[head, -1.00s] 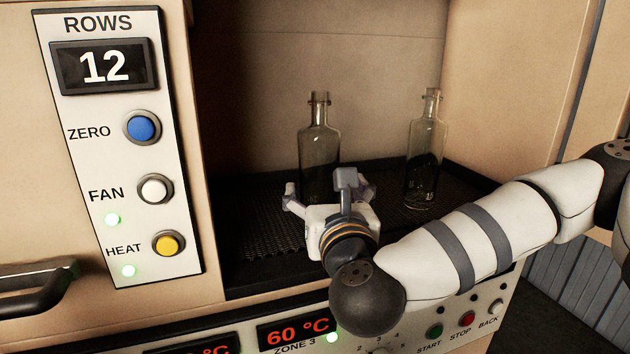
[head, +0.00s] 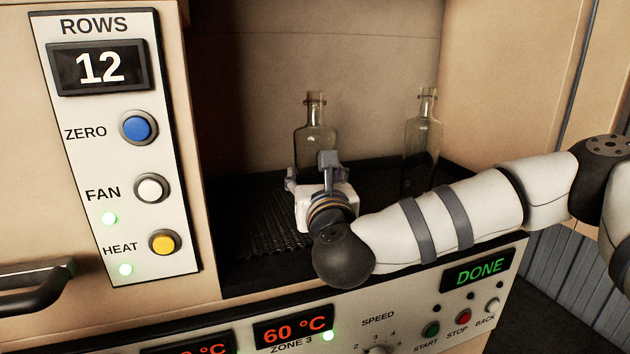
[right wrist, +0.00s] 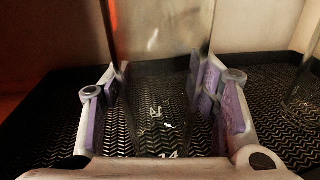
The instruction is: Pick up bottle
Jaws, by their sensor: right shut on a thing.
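Two clear glass bottles stand upright on a black perforated mesh tray (head: 262,232) inside the machine's opening. The left bottle (head: 316,132) is directly in front of my right gripper (head: 316,176). In the right wrist view this bottle (right wrist: 160,115) is between the purple-padded fingers, and the right gripper (right wrist: 162,110) is shut on it, low on its body. The lower part of this bottle is hidden behind the gripper in the head view. The right bottle (head: 422,140) stands apart, and its edge shows at the right of the right wrist view (right wrist: 304,95). My left gripper is not in view.
A panel with ROWS display (head: 102,68) and ZERO, FAN and HEAT buttons stands left of the opening. A lower control panel (head: 395,325) runs along the front, with a green DONE display (head: 481,270). A dark handle (head: 32,287) is at far left.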

